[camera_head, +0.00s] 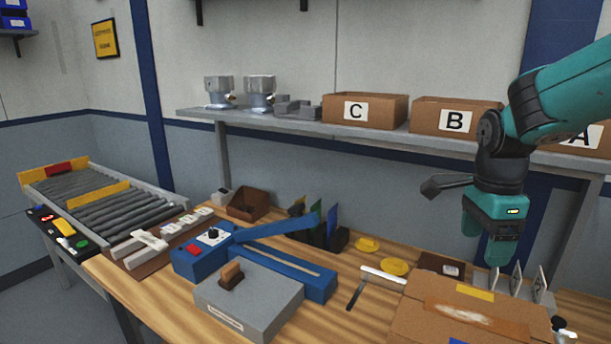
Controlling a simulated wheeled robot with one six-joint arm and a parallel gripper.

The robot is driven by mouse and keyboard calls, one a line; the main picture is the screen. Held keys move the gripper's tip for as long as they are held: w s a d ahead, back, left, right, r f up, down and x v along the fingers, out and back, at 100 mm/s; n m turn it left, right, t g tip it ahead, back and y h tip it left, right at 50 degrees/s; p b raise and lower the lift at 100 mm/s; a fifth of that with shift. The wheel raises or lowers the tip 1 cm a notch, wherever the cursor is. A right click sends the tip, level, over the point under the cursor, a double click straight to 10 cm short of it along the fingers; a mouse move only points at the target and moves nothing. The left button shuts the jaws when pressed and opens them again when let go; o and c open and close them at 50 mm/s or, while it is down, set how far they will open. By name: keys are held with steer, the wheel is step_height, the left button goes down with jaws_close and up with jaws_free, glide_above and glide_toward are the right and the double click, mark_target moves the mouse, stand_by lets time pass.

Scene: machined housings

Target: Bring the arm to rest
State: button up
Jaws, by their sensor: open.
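My arm, teal and black, comes in from the right edge in the head view. My gripper (491,262) hangs pointing down over the right part of the bench, above and behind a cardboard box (425,312). It shows a small lit strip on its body. Its jaws are small and dark here, and I see nothing held between them. Part of the bench behind it is hidden by the arm.
Boxes marked C (393,112), B (440,120) and A stand on a grey shelf (190,112) beside metal housings (219,90). A grey block (255,300), a blue device (203,258) and yellow discs (394,267) occupy the wooden bench. A roller conveyor (90,195) stands left.

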steer(key=s+a+f+n+y+b, duration=0.1)
steer(key=s+a+n+y, duration=0.1)
steer(key=s+a+n, duration=0.6)
steer(key=s+a+f+n+y+b, duration=0.1)
steer(key=s+a+n, duration=0.8)
steer(key=n, duration=0.9)
steer(key=s+y+b, duration=0.1)
steer(key=s, duration=0.2)
steer(key=shift+a+y, duration=0.15)
steer(key=shift+y, duration=0.15)
